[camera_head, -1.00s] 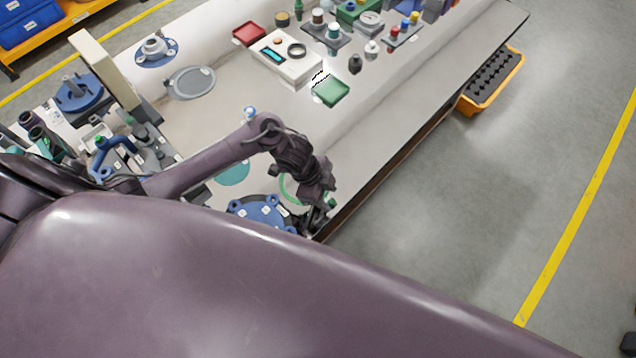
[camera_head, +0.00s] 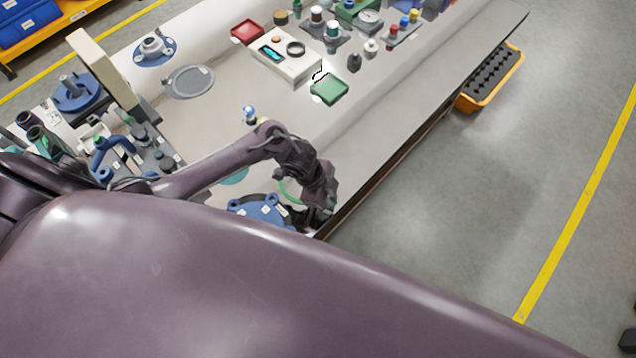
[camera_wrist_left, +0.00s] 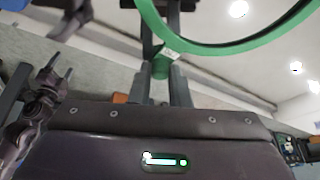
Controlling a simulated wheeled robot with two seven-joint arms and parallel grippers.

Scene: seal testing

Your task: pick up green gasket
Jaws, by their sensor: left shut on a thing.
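The green gasket (camera_wrist_left: 230,48) is a thin green ring with a small tab and a white label. In the left wrist view my left gripper (camera_wrist_left: 161,72) is shut on the tab, and the ring extends beyond the fingers toward the top right. In the head view only an arc of the gasket (camera_head: 288,193) shows, partly hidden by my left arm. My left gripper (camera_head: 316,217) is by the table's front edge, right of a blue flange (camera_head: 257,209); its fingertips are hard to make out there. A dark forked part at the left of the wrist view may be my right gripper (camera_wrist_left: 58,76).
The white table (camera_head: 390,120) holds a green square tray (camera_head: 328,90), a white device (camera_head: 285,60), a grey disc (camera_head: 190,81) and a blue stand (camera_head: 77,92). A yellow crate (camera_head: 491,78) stands beside the table. The middle of the tabletop is mostly clear.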

